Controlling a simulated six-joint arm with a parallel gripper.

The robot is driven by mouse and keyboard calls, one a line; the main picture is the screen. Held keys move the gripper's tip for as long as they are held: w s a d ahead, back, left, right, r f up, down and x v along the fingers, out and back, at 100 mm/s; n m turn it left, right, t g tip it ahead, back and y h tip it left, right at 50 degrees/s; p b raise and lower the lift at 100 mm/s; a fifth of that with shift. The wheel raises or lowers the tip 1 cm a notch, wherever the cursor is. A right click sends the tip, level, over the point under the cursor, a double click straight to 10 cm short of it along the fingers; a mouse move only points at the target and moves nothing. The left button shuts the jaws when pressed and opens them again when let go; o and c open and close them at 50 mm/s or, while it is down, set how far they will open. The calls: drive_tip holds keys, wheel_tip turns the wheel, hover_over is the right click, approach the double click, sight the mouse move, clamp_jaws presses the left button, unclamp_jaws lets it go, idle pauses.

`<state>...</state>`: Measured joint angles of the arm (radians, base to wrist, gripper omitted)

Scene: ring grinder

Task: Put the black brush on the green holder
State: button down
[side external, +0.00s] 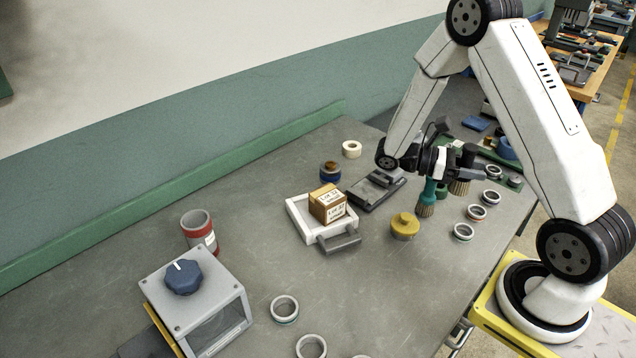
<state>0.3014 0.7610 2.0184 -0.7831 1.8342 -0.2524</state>
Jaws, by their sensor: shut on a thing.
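My gripper (468,174) is above the table's right part, pointing to the right in the side external view. It is shut on what looks like the black brush, which is largely merged with the dark fingers. Tan bristles (459,188) hang below the fingers. A teal-handled brush (429,192) stands upright, bristles down, just left of them. A small green piece (441,191) shows between the two brushes; I cannot tell whether it is the green holder. My wrist and fingers hide part of this area.
Several rings, such as one (464,232), lie along the right edge. A white tray (300,218) bears a cardboard box (327,204). A grey box with a blue knob (183,277) stands front left.

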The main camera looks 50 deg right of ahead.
sight(438, 189)
drive_tip(key=w+d+r+n+t+h, duration=0.2)
drive_tip(key=w+d+n+t+h, duration=0.1)
drive_tip(key=w+d+h, duration=0.15)
drive_tip(key=w+d+r+n+t+h, duration=0.3)
drive_tip(key=w+d, duration=0.1)
drive_tip(key=d, duration=0.2)
drive_tip(key=shift+d+f, duration=0.2)
drive_tip(key=shift+f, duration=2.55)
drive_tip(key=shift+f, duration=2.25)
drive_tip(key=shift+f, duration=1.75)
drive_tip(key=shift+f, duration=0.1)
